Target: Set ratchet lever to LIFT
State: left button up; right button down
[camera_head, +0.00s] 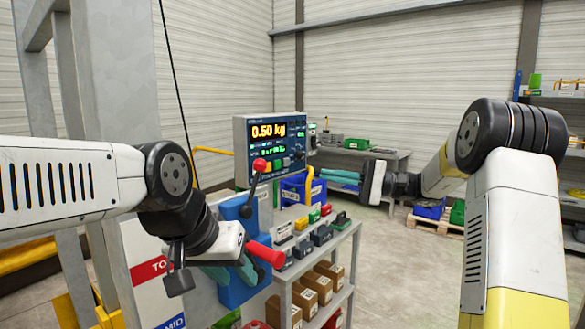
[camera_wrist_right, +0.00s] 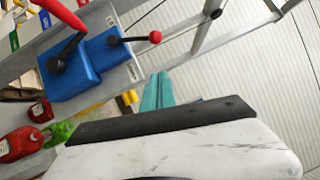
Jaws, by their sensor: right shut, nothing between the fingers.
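A blue housing (camera_head: 238,288) on the grey post carries a thin black lever with a red ball knob (camera_head: 260,165), which points up in the head view. A thick red handle (camera_head: 265,254) sticks out lower down. In the right wrist view, the ball knob (camera_wrist_right: 155,37) and red handle (camera_wrist_right: 62,14) are at the upper left. My left gripper (camera_head: 238,273) is beside the red handle, its teal fingers partly hidden; its grip is unclear. My right gripper (camera_head: 341,178) is shut and empty, to the right of the ball knob and apart from it. No LIFT mark is readable.
A display box (camera_head: 268,140) reading 0.50 kg stands behind the lever. A grey shelf cart (camera_head: 335,245) holds small coloured items and cardboard boxes (camera_head: 316,287). Blue bins (camera_head: 293,190) stand behind it. Open floor lies between the cart and my right arm.

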dwell(0.3)
jog(key=s+a+r, duration=0.2)
jog(key=a, duration=1)
jog(key=shift+s+a, duration=0.35)
jog(key=shift+r, duration=0.15)
jog(key=s+a+r+n+t+h, duration=0.1)
jog(key=s+a+r+n+h, duration=0.2)
jog(key=s+a+n+h, duration=0.2)
jog(key=s+a+n, duration=0.1)
jog(key=s+n, duration=0.2)
jog(key=s, duration=0.1)
jog(key=shift+s+r+h, duration=0.15)
jog(key=shift+h, duration=0.25)
jog(key=shift+s+a, duration=0.1)
dwell(0.3)
